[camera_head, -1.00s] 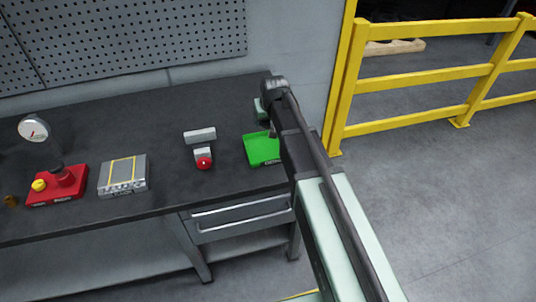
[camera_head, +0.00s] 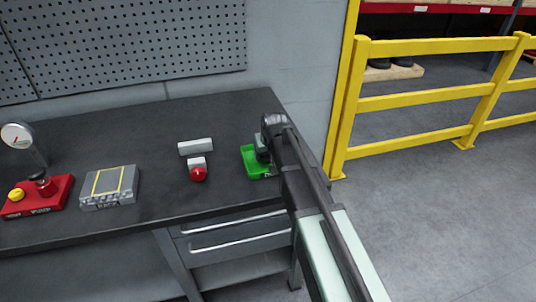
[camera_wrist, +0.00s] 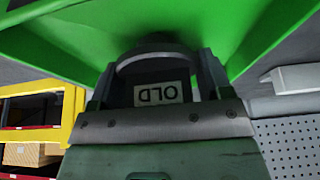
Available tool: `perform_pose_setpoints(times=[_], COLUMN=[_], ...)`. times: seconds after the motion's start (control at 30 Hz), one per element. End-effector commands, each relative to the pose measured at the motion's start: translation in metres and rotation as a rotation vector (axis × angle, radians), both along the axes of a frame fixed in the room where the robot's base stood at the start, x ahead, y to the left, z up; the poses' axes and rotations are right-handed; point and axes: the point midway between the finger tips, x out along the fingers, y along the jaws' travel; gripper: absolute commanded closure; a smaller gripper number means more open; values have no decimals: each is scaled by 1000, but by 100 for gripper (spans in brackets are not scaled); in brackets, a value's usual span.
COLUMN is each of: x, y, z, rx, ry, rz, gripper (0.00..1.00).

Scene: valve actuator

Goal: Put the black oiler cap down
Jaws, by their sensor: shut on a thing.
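My gripper (camera_head: 263,152) is low over the green tray (camera_head: 249,163) at the right end of the bench. In the wrist view its fingers (camera_wrist: 156,82) are shut on the black oiler cap (camera_wrist: 152,71), a dark piece with a lighter curved rim. A white label reading "OLD" (camera_wrist: 162,94) shows upside down between the fingers. The green tray (camera_wrist: 65,35) fills the top of the wrist view around the cap. In the head view the gripper hides the cap. I cannot tell whether the cap touches the tray floor.
A grey block (camera_head: 196,146) and a red-knobbed part (camera_head: 198,172) lie left of the tray. Farther left are a grey fixture (camera_head: 108,187) and a red base (camera_head: 42,194) with a gauge (camera_head: 17,135). A yellow railing (camera_head: 430,98) stands right of the bench.

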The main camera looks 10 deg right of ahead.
Motion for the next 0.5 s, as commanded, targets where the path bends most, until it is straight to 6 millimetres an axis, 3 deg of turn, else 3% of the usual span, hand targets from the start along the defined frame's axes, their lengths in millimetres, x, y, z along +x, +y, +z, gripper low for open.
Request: perform_pose_setpoints(times=[0.03, 0.17, 0.5], x=[0, 0, 0], y=[0, 0, 0], z=[-1, 0, 5], rx=[0, 0, 0], ry=[0, 0, 0], rz=[0, 0, 0], gripper=[23, 3, 2])
